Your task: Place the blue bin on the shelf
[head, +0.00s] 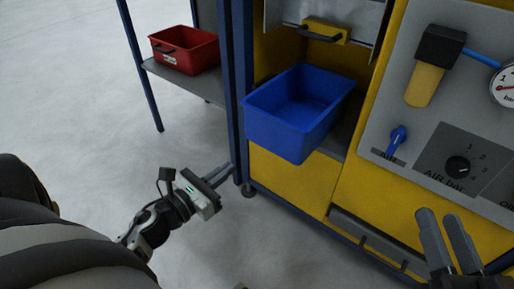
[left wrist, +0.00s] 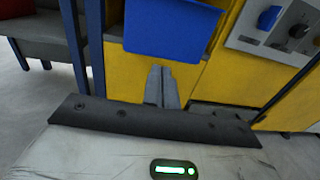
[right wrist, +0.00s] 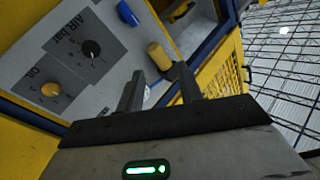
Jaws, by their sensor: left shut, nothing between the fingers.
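The blue bin (head: 292,128) sits empty in the opening of the yellow cabinet, on or just over the grey shelf (head: 343,138), with its front jutting past the shelf edge. It also shows at the top of the left wrist view (left wrist: 170,30). My left gripper (head: 230,172) is shut and empty, below and to the left of the bin, apart from it. In the left wrist view its fingers (left wrist: 161,70) lie together. My right gripper (head: 440,212) is open and empty at the lower right, in front of the panel, away from the bin. Its fingers stand apart in the right wrist view (right wrist: 158,74).
A red bin (head: 185,50) stands on a side shelf at the upper left. A blue post (head: 232,60) rises left of the blue bin. A grey panel (head: 385,75) with knobs and a gauge is at the right. The floor at left is clear.

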